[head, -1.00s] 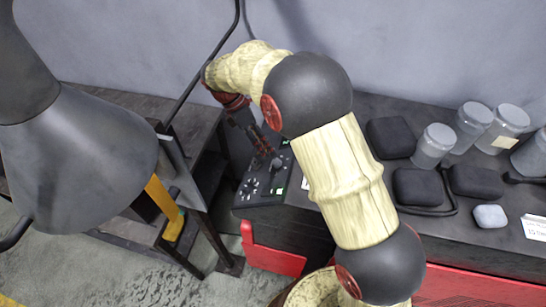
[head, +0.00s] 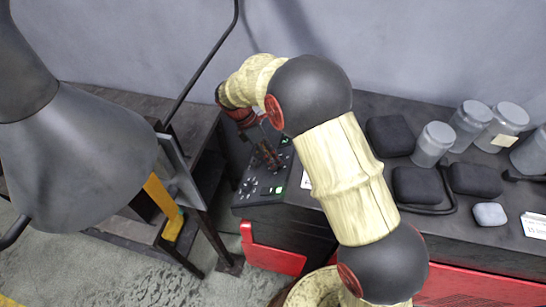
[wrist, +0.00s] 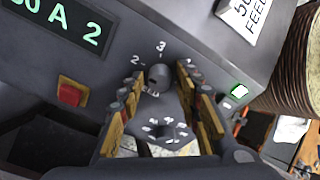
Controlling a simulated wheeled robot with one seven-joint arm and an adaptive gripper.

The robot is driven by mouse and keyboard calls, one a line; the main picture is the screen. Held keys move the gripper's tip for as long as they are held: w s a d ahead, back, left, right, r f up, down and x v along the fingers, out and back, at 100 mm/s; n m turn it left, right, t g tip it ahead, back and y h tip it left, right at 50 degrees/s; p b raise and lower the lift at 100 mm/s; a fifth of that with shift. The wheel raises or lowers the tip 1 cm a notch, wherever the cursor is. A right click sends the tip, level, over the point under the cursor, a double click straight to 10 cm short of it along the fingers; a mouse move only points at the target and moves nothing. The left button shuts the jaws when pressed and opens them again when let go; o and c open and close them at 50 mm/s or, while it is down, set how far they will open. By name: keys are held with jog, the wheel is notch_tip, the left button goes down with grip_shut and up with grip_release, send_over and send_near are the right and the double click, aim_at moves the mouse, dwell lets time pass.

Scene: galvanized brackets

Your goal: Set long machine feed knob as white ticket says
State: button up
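The dark control panel (head: 262,200) sits at the left end of the dark bench. In the wrist view, a dark round knob (wrist: 159,76) with a scale showing 2 and 3 stands between my fingertips. My gripper (wrist: 156,82) is open around it, with gaps visible on both sides. It also shows over the panel in the head view (head: 267,155). A second numbered dial (wrist: 166,131) shows lower between the fingers. A green display (wrist: 60,25), cut off, ends in "0 A 2". The white ticket (wrist: 252,15) is partly cut off and shows "FEED".
A red button (wrist: 71,93) and a lit green-white button (wrist: 238,91) flank the knob. Dark pads (head: 417,186) and grey jars (head: 434,145) stand on the bench at right. A lower dark table (head: 95,105) is at left.

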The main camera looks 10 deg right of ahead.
grip_shut()
dwell(0.5)
jog(key=m+t, duration=0.1)
jog(key=m, duration=0.4)
jog(key=shift+s+a, duration=0.1)
jog(key=m+b, duration=0.1)
jog(key=m, duration=0.1)
jog(key=m+h+b, duration=0.1)
jog(key=m, duration=0.2)
jog(key=shift+s+a+f+m+t, duration=0.1)
jog(key=shift+f+m+t, duration=0.05)
jog(key=shift+m+t, duration=0.2)
jog(key=m+h+b, duration=0.1)
jog(key=m+b, duration=0.2)
jog(key=m, duration=0.3)
jog(key=shift+a+f, duration=0.1)
jog(key=shift+a, duration=0.05)
jog(key=m+h+b, duration=0.1)
jog(key=m+b, duration=0.1)
jog(key=m, duration=0.4)
jog(key=shift+b, duration=0.4)
jog(key=shift+m+h, duration=0.25)
jog(key=shift+h, duration=0.05)
